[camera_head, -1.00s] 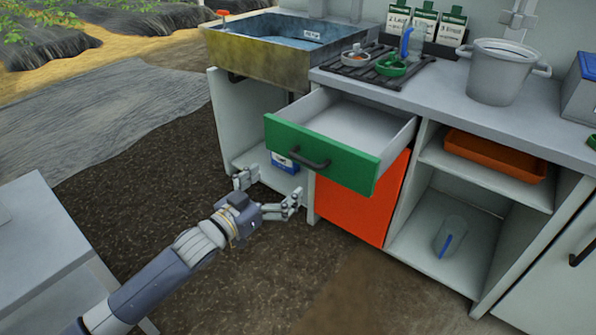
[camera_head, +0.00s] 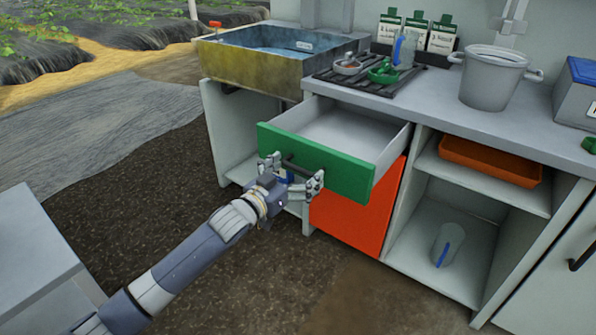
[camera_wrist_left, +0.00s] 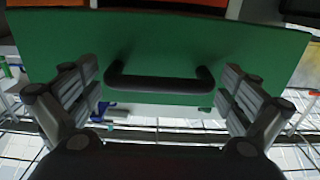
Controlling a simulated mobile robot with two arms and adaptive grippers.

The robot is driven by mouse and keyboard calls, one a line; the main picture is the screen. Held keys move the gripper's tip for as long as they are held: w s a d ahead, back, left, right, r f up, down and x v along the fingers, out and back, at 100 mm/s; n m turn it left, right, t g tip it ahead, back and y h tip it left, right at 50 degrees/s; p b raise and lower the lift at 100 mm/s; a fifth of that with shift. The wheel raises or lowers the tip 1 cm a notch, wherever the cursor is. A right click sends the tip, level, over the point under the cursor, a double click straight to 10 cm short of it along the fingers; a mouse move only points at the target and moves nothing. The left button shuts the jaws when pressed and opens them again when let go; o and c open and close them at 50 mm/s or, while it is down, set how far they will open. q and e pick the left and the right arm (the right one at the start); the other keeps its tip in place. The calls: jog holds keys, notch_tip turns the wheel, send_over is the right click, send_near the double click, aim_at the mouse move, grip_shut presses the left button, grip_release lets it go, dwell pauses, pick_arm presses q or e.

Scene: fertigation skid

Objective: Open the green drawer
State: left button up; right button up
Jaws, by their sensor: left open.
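The green drawer (camera_head: 352,177) stands pulled out of the counter, and its grey inside looks empty. Its dark bar handle (camera_head: 303,170) is on the green front, partly hidden by my gripper in the head view. My left gripper (camera_head: 293,175) is open at the drawer front, with one finger to each side of the handle. In the left wrist view the handle (camera_wrist_left: 160,83) lies between the spread fingers, apart from both. The green front (camera_wrist_left: 220,45) fills most of that view. My right gripper is not in view.
An orange-red panel (camera_head: 350,218) is below the drawer. Open shelves at the right hold an orange tray (camera_head: 490,163) and a clear jug (camera_head: 447,243). A sink (camera_head: 255,68) and a grey pot (camera_head: 492,80) are on the counter. A grey table (camera_head: 35,250) stands at the left.

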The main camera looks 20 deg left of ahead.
aim_at(307, 162)
pick_arm(q)
jog(key=c, duration=1.2)
jog(key=shift+x, duration=2.15)
jog(key=o, duration=1.2)
jog(key=v, duration=1.2)
jog(key=shift+s, duration=0.1)
